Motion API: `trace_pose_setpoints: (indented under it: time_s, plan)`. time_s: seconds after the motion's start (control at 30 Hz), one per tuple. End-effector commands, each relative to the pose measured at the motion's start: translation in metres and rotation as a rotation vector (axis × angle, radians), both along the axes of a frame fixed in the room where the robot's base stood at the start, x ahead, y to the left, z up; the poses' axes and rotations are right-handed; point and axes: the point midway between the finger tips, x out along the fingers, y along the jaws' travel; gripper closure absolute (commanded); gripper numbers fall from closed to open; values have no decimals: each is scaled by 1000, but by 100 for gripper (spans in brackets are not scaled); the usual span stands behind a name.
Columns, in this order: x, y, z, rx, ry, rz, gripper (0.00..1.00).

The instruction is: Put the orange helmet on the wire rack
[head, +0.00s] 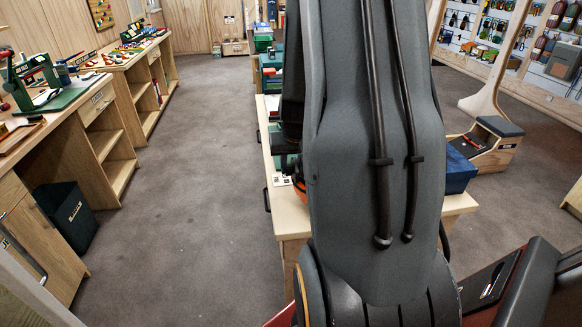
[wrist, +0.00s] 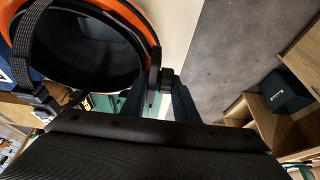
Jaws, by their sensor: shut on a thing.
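The orange helmet (wrist: 136,14) fills the upper left of the wrist view, its dark hollow inside facing the camera and a grey strap with a black buckle hanging across it. My gripper (wrist: 155,92) is shut on the helmet's rim at its right side. In the head view my own arm hides the gripper and nearly all of the helmet; a small orange sliver (head: 301,191) shows at the arm's left edge, and I cannot be sure that it is the helmet. I cannot make out the wire rack in either view.
A pale wooden table (head: 289,222) stands under and behind my arm, with green boxes (head: 284,143) on its left and a blue box (head: 460,172) on its right. Workbenches (head: 105,112) line the left side. The grey floor (head: 195,200) between them is clear.

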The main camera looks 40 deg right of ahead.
Motion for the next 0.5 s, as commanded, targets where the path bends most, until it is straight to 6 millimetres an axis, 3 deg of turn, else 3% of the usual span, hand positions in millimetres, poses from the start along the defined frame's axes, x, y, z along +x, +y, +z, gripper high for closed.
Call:
trace_pose_setpoints:
  time_s: [0.3,0.33,0.43,0.5]
  plan:
    - [0,-1,-2,-1,-2,0,100]
    - [0,0,-2,0,0,-1,70]
    - [0,0,-2,0,0,-1,54]
    - [0,0,-2,0,0,-1,54]
